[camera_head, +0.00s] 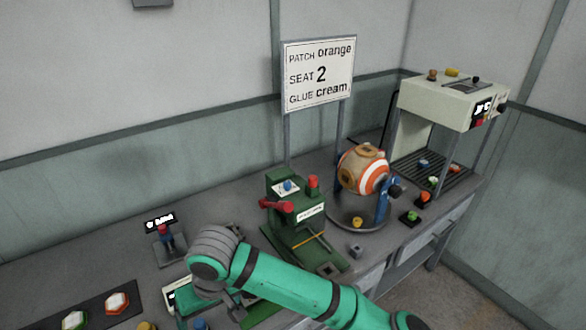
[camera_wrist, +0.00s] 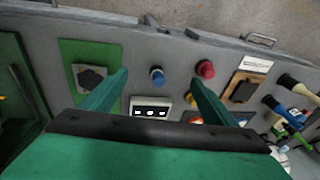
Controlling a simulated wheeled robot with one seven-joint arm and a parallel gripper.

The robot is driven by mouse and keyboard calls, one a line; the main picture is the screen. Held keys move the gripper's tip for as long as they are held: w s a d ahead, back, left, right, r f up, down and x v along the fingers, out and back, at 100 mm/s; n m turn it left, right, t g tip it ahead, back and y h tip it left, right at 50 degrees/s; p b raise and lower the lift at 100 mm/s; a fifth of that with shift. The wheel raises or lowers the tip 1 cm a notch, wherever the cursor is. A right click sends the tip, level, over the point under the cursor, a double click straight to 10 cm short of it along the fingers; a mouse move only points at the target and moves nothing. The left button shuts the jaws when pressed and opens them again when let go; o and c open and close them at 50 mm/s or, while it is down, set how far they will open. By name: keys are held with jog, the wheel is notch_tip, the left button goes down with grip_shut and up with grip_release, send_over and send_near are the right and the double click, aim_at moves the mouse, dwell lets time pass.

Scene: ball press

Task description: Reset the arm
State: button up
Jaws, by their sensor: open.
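My green arm reaches across the lower middle of the head view, its wrist over the workbench (camera_head: 100,245). In the wrist view my gripper (camera_wrist: 158,77) has its two green fingers spread wide apart with nothing between them. The fingertips point toward a panel with a blue button (camera_wrist: 157,73) and a red button (camera_wrist: 205,68). I cannot tell the gap between the tips and the panel. A small white display (camera_wrist: 150,108) lies below the buttons. In the head view the arm hides part of the bench, and the fingers are not clear.
A green press (camera_head: 290,225) with a red lever stands right of my wrist. Behind it an orange and white ball (camera_head: 365,170) sits in a blue stand. A cream machine (camera_head: 440,105) is at the back right. A sign (camera_head: 318,74) rises behind. Hexagonal pieces (camera_head: 117,302) lie front left.

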jog(key=a+r+m+t+y, duration=0.1)
jog(key=a+r+y, duration=0.25)
jog(key=a, duration=0.25)
jog(key=w+a+r+t+y, duration=0.1)
jog(key=a+r+t+y, duration=0.1)
jog(key=a+y, duration=0.25)
jog(key=a+r+m+t+y, duration=0.1)
jog(key=a+r+y, duration=0.2)
jog(key=a, duration=0.4)
jog(key=s+d+f+m+t+h, duration=0.1)
jog(key=d+f+m+t+h, duration=0.3)
jog(key=d+f+m+t, duration=0.4)
jog(key=s+d+f+m+t+h, duration=0.25)
jog(key=d+f+t+h, duration=0.2)
jog(key=d, duration=0.65)
jog(key=s+d+f+n+h, duration=0.2)
jog(key=s+d, duration=0.6)
jog(key=s, duration=0.3)
jog(key=s+d+f+n+g+h, duration=0.1)
jog(key=s+d+f+n+h, duration=0.2)
jog(key=s+d, duration=0.6)
jog(key=s, duration=0.2)
jog(key=shift+s+d+f, duration=0.3)
jog(key=shift+s, duration=0.05)
